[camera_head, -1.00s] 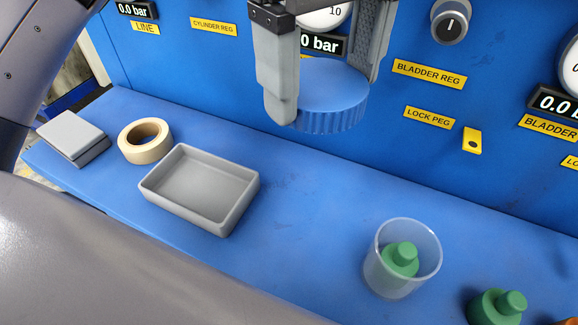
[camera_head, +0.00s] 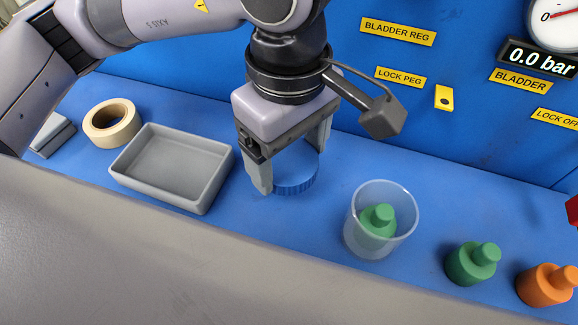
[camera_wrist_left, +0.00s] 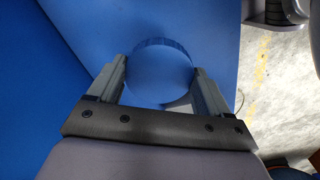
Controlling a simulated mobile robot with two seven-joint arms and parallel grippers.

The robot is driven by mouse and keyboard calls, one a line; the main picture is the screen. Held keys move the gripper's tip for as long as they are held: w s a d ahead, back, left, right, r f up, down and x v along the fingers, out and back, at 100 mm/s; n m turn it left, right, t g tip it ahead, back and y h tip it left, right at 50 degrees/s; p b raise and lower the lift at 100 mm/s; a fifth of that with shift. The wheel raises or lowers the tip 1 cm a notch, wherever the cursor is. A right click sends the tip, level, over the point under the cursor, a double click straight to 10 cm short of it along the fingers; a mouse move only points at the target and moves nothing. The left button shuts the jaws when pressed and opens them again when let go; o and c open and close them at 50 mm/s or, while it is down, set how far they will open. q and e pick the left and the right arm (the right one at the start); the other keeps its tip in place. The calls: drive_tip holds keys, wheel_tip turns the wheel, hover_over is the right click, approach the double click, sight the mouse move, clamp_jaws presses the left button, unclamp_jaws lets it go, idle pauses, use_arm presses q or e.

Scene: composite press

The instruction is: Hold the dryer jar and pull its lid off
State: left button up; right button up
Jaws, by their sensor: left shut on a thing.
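The blue ribbed lid (camera_head: 296,184) is between the fingers of my left gripper (camera_head: 290,168), which is shut on it. The lid is low at the bench top, left of the jar; I cannot tell whether it touches the bench. In the left wrist view, the round lid (camera_wrist_left: 160,75) sits between both fingers. The clear jar (camera_head: 356,238) stands upright and open on the blue bench, apart from the lid. A green bottle-shaped piece (camera_head: 378,221) is inside it. My right gripper is not in view.
A grey tray (camera_head: 150,190) lies left of my left gripper, with a tape roll (camera_head: 98,136) and a grey block (camera_head: 52,136) beyond. A green piece (camera_head: 472,263) and an orange piece (camera_head: 546,286) stand right of the jar. The blue panel rises behind the bench.

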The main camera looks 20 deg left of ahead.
sight(289, 162)
use_arm(q)
drive_tip(key=shift+f, duration=2.1)
drive_tip(key=shift+f, duration=0.25)
drive_tip(key=o, duration=1.1)
drive_tip(key=shift+r, duration=0.1)
wheel_tip(289, 162, up, 12)
drive_tip(key=shift+r+b, duration=0.2)
drive_tip(key=shift+b, duration=0.35)
